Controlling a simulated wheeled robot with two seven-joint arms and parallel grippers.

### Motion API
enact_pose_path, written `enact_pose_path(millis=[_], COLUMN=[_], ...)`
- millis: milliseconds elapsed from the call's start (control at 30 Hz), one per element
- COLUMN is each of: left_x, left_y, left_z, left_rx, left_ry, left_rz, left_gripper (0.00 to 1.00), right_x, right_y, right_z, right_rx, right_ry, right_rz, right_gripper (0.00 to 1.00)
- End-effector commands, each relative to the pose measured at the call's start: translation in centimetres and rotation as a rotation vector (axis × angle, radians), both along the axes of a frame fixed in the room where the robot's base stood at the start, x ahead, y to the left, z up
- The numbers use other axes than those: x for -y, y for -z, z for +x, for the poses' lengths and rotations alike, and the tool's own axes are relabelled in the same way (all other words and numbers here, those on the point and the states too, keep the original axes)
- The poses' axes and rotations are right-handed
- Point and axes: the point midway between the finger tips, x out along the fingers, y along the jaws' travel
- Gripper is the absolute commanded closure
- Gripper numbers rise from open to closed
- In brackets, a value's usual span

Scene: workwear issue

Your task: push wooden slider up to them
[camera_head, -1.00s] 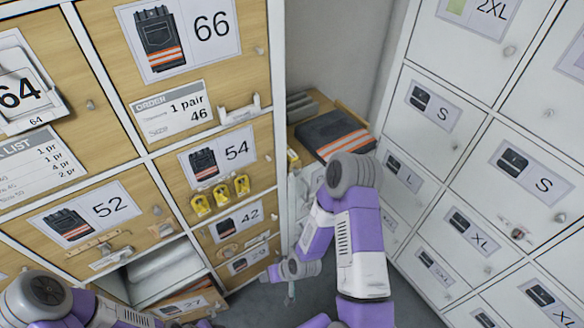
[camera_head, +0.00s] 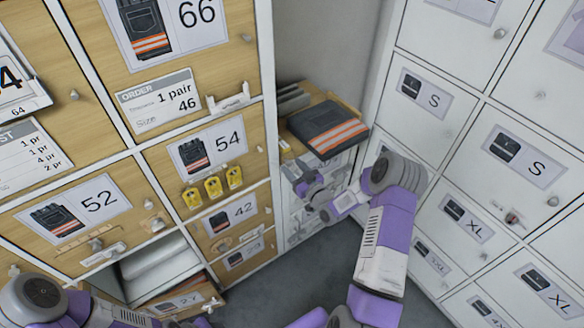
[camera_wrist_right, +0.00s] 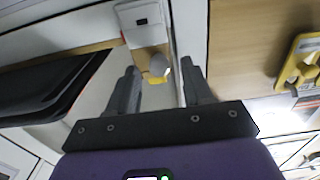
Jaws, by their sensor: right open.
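Folded dark trousers with orange stripes (camera_head: 328,128) lie on a wooden counter in the corner between the cabinets. A light wooden strip (camera_head: 347,104) shows behind their right side; it is probably the slider, and most of it is hidden. My right gripper (camera_head: 297,170) is in front of and below the counter's front edge, left of the trousers' front. In the right wrist view its open fingers (camera_wrist_right: 160,75) have a round grey knob (camera_wrist_right: 158,65) in line between them, and the dark trousers (camera_wrist_right: 50,85) are at left. My left arm is at bottom left; its gripper is out of sight.
Grey blocks (camera_head: 292,98) stand at the counter's back left. A wood-fronted cabinet with yellow tags (camera_head: 213,187) is on the left, white lockers (camera_head: 430,120) on the right. Both close in the corner. Grey floor (camera_head: 265,300) is free below.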

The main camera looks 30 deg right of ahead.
Motion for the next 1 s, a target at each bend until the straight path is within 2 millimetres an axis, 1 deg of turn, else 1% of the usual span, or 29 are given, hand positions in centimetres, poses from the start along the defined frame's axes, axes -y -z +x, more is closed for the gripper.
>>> enact_pose_path(millis=[33, 133, 400, 433, 733, 767, 1000], left_x=[0.00, 0.00, 0.00, 0.00, 0.00, 0.00, 0.00], left_y=[0.16, 0.22, 0.20, 0.20, 0.20, 0.20, 0.28], left_z=[0.00, 0.00, -0.01, -0.01, -0.01, -0.01, -0.01], left_rx=[0.000, 0.000, 0.000, 0.000, 0.000, 0.000, 0.000], left_ry=[0.000, 0.000, 0.000, 0.000, 0.000, 0.000, 0.000], left_rz=[0.000, 0.000, 0.000, 0.000, 0.000, 0.000, 0.000], left_gripper=[0.57, 0.57, 0.57, 0.57, 0.57, 0.57, 0.57], right_x=[-0.07, -0.11, -0.12, -0.13, -0.12, -0.12, -0.14], right_y=[0.09, 0.05, 0.02, 0.02, 0.04, 0.04, 0.07], right_z=[0.52, 1.12, 1.34, 1.33, 1.30, 1.30, 1.34], right_rx=[0.000, -0.001, -0.002, -0.002, -0.003, -0.003, -0.003], right_ry=[-0.001, 0.000, 0.001, 0.001, 0.001, 0.000, -0.001], right_rz=[0.000, 0.001, 0.002, 0.002, 0.002, 0.002, 0.002], right_gripper=[0.50, 0.50, 0.50, 0.51, 0.97, 1.00, 1.00])
